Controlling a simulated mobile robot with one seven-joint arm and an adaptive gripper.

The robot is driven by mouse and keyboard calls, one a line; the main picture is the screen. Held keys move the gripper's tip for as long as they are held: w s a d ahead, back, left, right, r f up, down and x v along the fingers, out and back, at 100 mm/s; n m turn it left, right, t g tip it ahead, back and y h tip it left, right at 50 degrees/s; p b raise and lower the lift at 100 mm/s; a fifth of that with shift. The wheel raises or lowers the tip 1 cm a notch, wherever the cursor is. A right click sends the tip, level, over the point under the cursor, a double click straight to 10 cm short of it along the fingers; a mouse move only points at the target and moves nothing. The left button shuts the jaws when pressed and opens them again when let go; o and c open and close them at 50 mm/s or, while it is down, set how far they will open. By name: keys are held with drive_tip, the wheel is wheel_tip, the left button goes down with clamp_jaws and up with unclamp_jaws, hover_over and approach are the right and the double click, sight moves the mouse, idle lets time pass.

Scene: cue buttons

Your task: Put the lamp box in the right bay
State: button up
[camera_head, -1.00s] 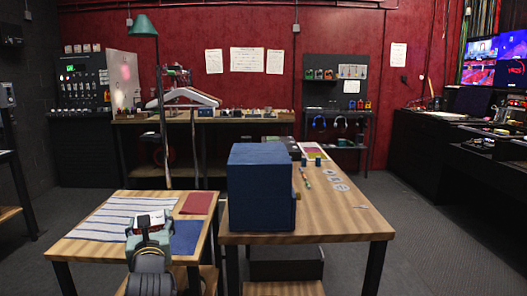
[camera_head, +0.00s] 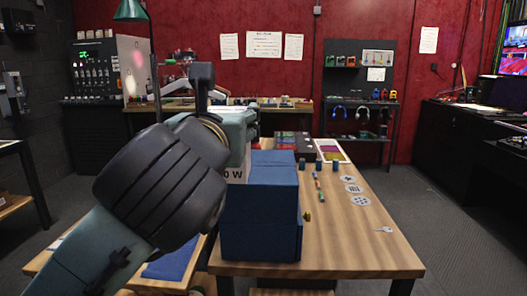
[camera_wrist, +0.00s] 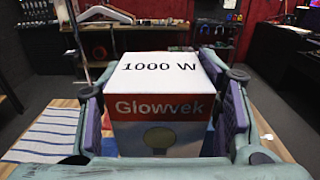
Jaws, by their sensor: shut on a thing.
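The lamp box (camera_wrist: 158,75) is white with "1000 W" on top and a red "Glowvek" band above a bulb picture. My gripper (camera_wrist: 163,112) is shut on it, with a finger pad on each side. In the head view a white strip of the lamp box (camera_head: 236,175) shows below my gripper (camera_head: 228,138). It is in the air, beside or over the left part of a blue box-like unit (camera_head: 262,225) on the larger table. That unit shows plain blue faces to me. I cannot make out its bays, and my arm hides part of it.
The larger wooden table (camera_head: 350,250) carries small blue pieces, coloured bits, round grey discs (camera_head: 355,189) and a key (camera_head: 383,229). Its right front is mostly clear. A smaller table with a striped cloth (camera_wrist: 50,135) is at the left, partly behind my arm.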

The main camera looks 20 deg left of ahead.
drive_tip(key=shift+w+a+f+p, duration=0.5)
drive_tip(key=shift+w+f+p, duration=0.35)
drive_tip(key=shift+w, duration=1.65)
drive_tip(key=shift+w+a+f+p, duration=0.55)
drive_tip(key=shift+w+f+p, duration=0.35)
drive_tip(key=shift+w, duration=1.65)
drive_tip(key=shift+w+a+f+p, duration=0.5)
drive_tip(key=shift+w+f+p, duration=0.35)
drive_tip(key=shift+w, duration=1.65)
drive_tip(key=shift+r, duration=0.1)
drive_tip(key=shift+f, duration=0.2)
drive_tip(key=o, duration=1.3)
drive_tip(key=shift+r, duration=0.15)
